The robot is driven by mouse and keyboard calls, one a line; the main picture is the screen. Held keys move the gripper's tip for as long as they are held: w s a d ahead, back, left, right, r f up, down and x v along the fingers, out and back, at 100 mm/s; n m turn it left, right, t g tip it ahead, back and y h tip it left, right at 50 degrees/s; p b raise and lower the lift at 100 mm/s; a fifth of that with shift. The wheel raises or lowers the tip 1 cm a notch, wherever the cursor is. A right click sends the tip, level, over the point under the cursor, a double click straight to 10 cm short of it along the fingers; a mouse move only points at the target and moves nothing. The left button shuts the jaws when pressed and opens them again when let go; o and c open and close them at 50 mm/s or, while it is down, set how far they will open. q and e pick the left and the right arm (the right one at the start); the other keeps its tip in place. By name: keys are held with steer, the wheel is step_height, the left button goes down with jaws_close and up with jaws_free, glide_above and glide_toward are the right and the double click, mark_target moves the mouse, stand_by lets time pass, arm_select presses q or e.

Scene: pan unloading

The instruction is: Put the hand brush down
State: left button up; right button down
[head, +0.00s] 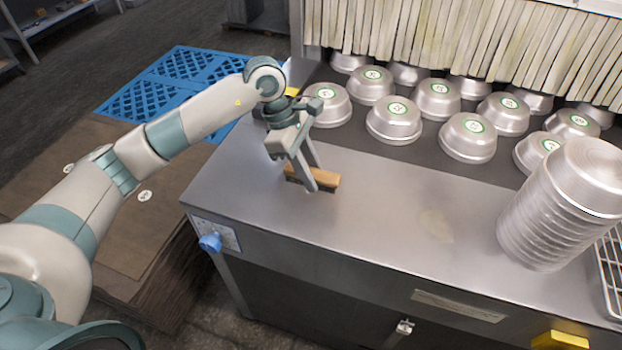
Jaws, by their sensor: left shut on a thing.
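The hand brush (325,179) has a tan wooden block with dark bristles beneath. It is at the left end of the steel counter (390,235). My left gripper (311,181) points down from above and is shut on the brush, with its fingers on either side of the block. The brush looks level and at or very close to the counter top; I cannot tell whether the bristles touch. My right gripper does not show.
Several upturned metal pans (394,121) with green-ringed labels stand on a dark belt behind the counter, before a strip curtain (470,40). A tall stack of pans (560,210) stands at the right. The counter between brush and stack is clear. A blue pallet (180,65) lies at the left.

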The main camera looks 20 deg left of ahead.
mark_target(311, 195)
arm_select(q)
steer(key=shift+f, duration=0.15)
steer(key=shift+f+p, duration=0.3)
steer(key=shift+p, duration=0.05)
steer(key=shift+f+p, duration=0.75)
steer(key=shift+f, duration=0.85)
steer(key=shift+f+b, duration=0.25)
steer(key=shift+b, duration=0.1)
steer(key=o, duration=1)
steer(key=shift+r, duration=0.1)
steer(key=shift+c, duration=0.2)
